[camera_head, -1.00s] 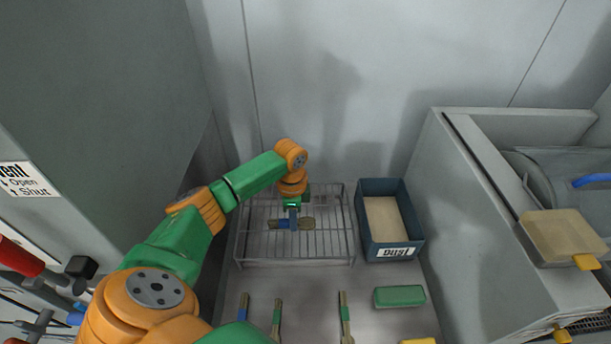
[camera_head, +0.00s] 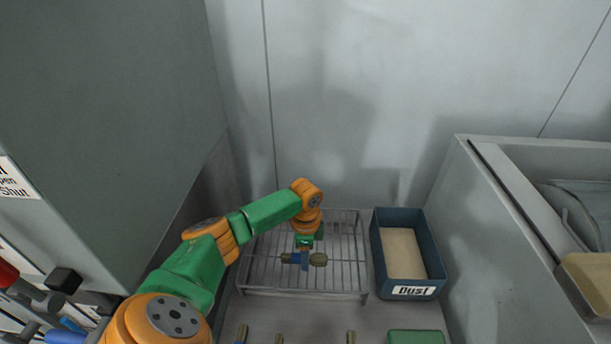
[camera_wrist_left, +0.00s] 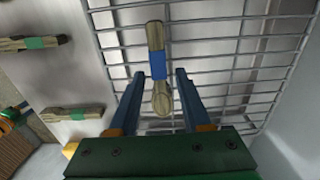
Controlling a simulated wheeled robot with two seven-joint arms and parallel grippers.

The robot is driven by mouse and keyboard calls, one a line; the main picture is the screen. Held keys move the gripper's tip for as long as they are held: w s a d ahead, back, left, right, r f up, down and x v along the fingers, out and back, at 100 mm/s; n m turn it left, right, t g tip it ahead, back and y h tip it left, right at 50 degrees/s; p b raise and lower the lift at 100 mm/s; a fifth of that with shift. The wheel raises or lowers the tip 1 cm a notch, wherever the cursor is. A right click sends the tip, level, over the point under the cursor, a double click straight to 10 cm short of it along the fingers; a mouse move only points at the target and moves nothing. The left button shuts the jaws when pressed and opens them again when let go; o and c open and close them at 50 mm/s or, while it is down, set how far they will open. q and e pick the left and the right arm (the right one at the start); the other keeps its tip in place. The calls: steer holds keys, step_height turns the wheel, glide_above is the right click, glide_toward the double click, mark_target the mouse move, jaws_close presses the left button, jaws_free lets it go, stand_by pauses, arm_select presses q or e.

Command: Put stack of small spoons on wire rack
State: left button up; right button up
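The stack of small spoons (camera_head: 318,259), wooden with a blue band, lies across the bars of the wire rack (camera_head: 345,292), its bowl end to the right in the head view. In the left wrist view the stack (camera_wrist_left: 157,62) lies over the rack wires (camera_wrist_left: 225,50), between my finger tips. My left gripper (camera_head: 304,264) points down over the rack at the stack. In the left wrist view the left gripper (camera_wrist_left: 159,75) is open, with a gap on each side of the stack. I cannot tell the exact height of the fingers above the wires. My right gripper is out of view.
A blue bin labelled "Dust" (camera_head: 411,291) stands right of the rack. Other wooden pieces with green bands (camera_wrist_left: 72,112) lie on the surface in front of the rack. A green block (camera_head: 416,337) is at the bottom edge. Grey walls close in behind and left.

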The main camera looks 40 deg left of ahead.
arm_select(q)
steer(key=shift+r, duration=0.1)
step_height(320, 180, up, 12)
stand_by(0.4)
